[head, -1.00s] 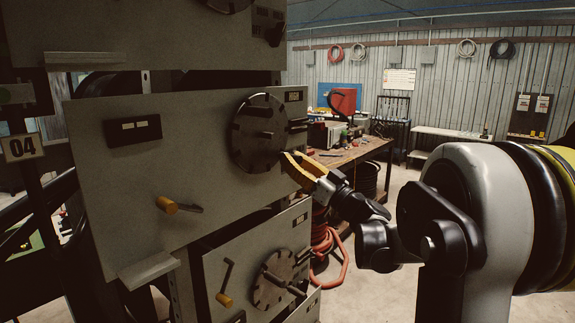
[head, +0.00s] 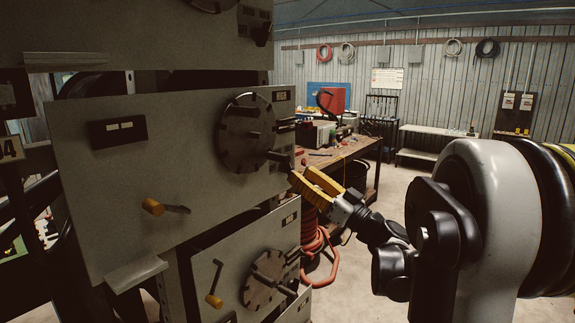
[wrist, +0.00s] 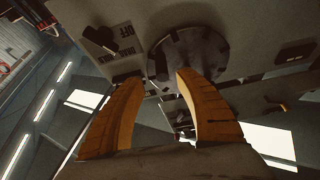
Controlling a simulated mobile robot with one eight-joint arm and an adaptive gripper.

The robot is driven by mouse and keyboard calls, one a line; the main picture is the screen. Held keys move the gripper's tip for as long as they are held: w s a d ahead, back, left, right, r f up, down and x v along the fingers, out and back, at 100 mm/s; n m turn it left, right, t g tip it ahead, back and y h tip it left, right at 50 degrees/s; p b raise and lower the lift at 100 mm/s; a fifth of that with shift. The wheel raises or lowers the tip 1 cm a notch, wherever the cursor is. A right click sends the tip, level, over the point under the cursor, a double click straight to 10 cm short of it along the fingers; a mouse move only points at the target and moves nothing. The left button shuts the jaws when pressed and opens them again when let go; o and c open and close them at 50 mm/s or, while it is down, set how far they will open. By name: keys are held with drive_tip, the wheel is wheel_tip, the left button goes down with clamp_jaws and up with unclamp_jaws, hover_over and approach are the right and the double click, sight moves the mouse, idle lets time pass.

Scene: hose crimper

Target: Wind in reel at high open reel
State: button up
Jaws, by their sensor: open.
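The upper grey panel (head: 110,190) carries a dark round slotted disc (head: 245,133) with a bar across it, near a small label plate reading like HIGH. My gripper (head: 300,178) has yellow fingers and is just right of and below the disc, by the panel's right edge. A short dark lever there partly overlaps the fingers' tips. In the wrist view my gripper (wrist: 158,78) is open with nothing between its fingers. The disc (wrist: 190,55) shows beyond the right finger; contact cannot be told.
A red hose (head: 318,262) hangs behind. A workbench (head: 350,155) stands further back. Open floor (head: 400,190) lies to the right.

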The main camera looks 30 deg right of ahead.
drive_tip(key=v, duration=0.4)
idle(0.4)
drive_tip(key=s+a+f+m+g+h+b, duration=0.1)
drive_tip(key=a+f+m+g+h+b, duration=0.25)
drive_tip(key=f+h+b, duration=0.3)
drive_tip(key=a+f+m+g+h+b, duration=0.2)
drive_tip(key=a+f+m+h+b, duration=0.25)
drive_tip(key=f+h, duration=0.3)
drive_tip(key=s+a+f+n+g+y+b, duration=0.2)
drive_tip(key=s+a+f+g+y, duration=0.1)
drive_tip(key=s+a+f, duration=0.5)
drive_tip(key=s+a+f+n+g+y+b, duration=0.3)
drive_tip(key=s+a+f+g, duration=0.3)
drive_tip(key=f, duration=0.9)
drive_tip(key=s+a+y, duration=0.1)
drive_tip(key=s+a, duration=0.1)
drive_tip(key=s, duration=0.1)
drive_tip(key=shift+a+f+n+b, duration=0.3)
drive_tip(key=shift+a+f, duration=0.05)
drive_tip(key=shift+a, duration=0.05)
drive_tip(key=shift+w, duration=0.1)
